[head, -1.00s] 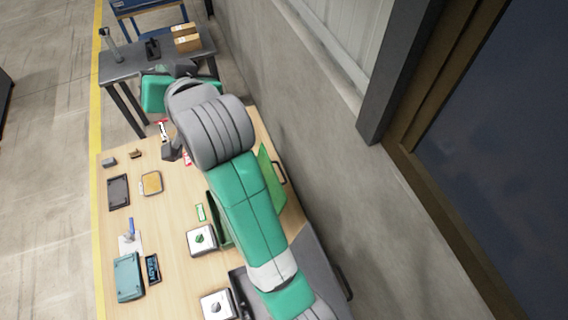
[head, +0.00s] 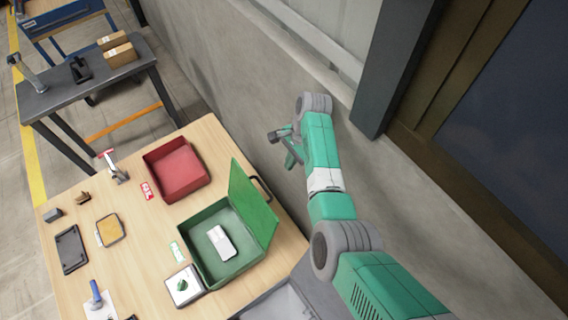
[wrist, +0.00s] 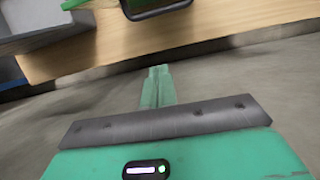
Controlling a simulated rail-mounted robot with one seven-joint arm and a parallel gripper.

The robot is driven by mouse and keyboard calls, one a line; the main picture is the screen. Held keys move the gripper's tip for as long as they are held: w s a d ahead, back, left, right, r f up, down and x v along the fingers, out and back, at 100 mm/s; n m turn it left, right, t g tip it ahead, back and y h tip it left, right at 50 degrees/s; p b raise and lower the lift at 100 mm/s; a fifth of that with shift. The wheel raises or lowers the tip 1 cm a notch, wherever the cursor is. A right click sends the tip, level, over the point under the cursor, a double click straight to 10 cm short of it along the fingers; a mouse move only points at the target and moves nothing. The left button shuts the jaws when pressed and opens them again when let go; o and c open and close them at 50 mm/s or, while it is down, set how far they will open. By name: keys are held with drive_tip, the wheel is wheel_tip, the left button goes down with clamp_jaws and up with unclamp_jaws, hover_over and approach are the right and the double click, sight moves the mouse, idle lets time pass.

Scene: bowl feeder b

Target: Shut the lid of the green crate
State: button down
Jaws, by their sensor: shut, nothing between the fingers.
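The green crate (head: 186,243) stands on the wooden table with its lid (head: 250,205) standing open, raised along the right side of the crate. A white box-like item (head: 222,242) lies inside the crate. A dark handle (head: 262,188) shows behind the lid, and a dark handle (wrist: 155,8) shows at the top edge of the wrist view. My gripper (head: 290,163) is beyond the lid, on the wall side, apart from the crate. In the wrist view its green fingers (wrist: 157,72) are together and empty, pointing toward the table edge.
A red open crate (head: 178,172) stands behind the green one. A black tray (head: 71,250), a yellow-topped box (head: 110,230) and a white button box (head: 184,286) lie to the left. The grey wall (head: 225,75) is close on the right.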

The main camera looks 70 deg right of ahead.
drive_tip(key=w+a+f, duration=0.4)
drive_tip(key=f, duration=0.2)
drive_tip(key=shift+a+f, duration=0.2)
drive_tip(key=shift+a, duration=0.2)
drive_tip(key=shift+r, duration=0.1)
